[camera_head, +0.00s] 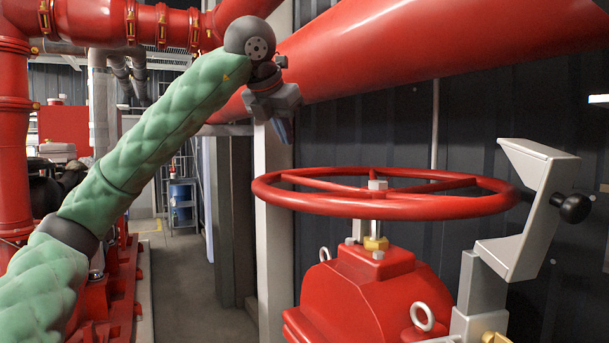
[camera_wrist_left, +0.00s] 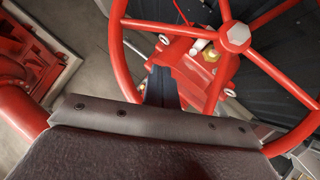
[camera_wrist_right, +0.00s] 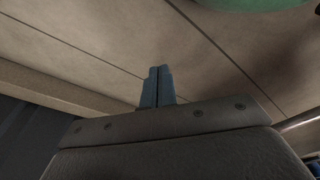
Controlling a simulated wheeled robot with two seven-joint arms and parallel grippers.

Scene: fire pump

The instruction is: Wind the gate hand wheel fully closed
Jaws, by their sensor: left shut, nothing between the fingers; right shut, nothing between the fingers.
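The red gate hand wheel (camera_head: 385,207) lies nearly level on its stem, with spokes running to a hub and a metal nut. It stands above the red valve body (camera_head: 365,290). My left gripper (camera_head: 285,132) is above the wheel's left part, pointing down, shut and empty. In the left wrist view the blue fingertips (camera_wrist_left: 160,86) show against an opening between the wheel's spokes (camera_wrist_left: 168,27); I cannot tell the height gap. My right gripper (camera_wrist_right: 157,86) is shut and empty, facing a beige panelled surface; it is not in the head view.
A pale grey bracket (camera_head: 528,200) with a black knob (camera_head: 573,208) stands close to the wheel's right rim. A large red pipe (camera_head: 440,42) slants overhead behind the left gripper. A light post (camera_head: 273,210) stands left of the wheel. Open floor (camera_head: 190,270) lies farther left.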

